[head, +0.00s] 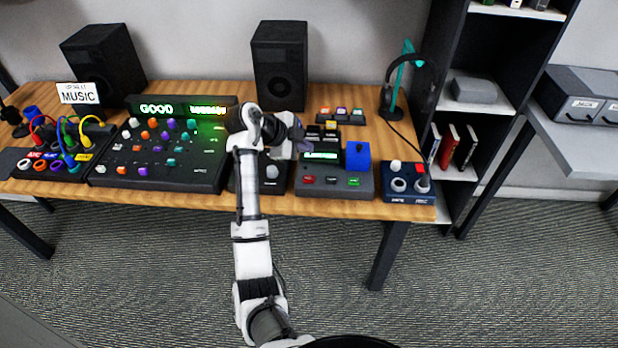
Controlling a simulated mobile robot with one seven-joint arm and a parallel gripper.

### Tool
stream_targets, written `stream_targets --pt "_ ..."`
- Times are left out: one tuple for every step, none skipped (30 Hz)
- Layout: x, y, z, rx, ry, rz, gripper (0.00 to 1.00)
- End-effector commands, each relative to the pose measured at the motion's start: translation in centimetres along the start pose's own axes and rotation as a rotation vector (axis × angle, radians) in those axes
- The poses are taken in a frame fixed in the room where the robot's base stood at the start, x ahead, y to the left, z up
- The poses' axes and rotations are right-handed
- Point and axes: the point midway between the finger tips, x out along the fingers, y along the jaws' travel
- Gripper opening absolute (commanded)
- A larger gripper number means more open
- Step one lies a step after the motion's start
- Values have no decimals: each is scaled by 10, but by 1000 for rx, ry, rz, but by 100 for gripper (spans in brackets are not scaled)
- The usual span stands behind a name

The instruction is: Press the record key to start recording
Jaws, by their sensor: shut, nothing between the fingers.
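A dark grey recorder-like unit (362,187) stands near the table's front edge, right of the middle. It has a lit green display (321,156), a blue block (357,155) at its top right and a row of small keys along its front. The left key is red (309,180), the middle one (331,181) is darker, and the right one is green (354,182). Their labels are too small to read. My gripper (304,146) is shut and empty, above the unit's back left corner and apart from the keys. My arm hides part of the gear to its left.
A mixer (150,171) with a green "GOOD" display stands left. A blue box (408,196) with white and red knobs stands right. Behind are two speakers (280,68), a small coloured-key pad (340,117) and a headphone stand (398,85). The floor in front is clear.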

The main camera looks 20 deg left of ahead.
Motion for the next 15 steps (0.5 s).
stream_targets --pt "0 0 0 0 0 -1 0" --pt "0 0 0 -1 0 -1 0" --pt "0 0 0 -1 -1 -2 0" --pt "0 0 0 -1 -1 -2 0" --pt "0 0 0 -1 -1 -2 0" --pt "0 0 0 -1 -1 -2 0" --pt "0 0 1 -2 -1 -2 0" --pt "1 0 1 -2 -1 -2 0" --pt "2 1 2 -2 -1 -2 0" --pt "3 2 2 -2 -1 -2 0" --pt "4 3 3 -2 -1 -2 0" --pt "6 4 4 -2 -1 -2 0" --pt "7 5 6 -2 -1 -2 0" --pt "9 6 7 -3 -1 -3 0" --pt "12 8 9 -3 -1 -3 0"
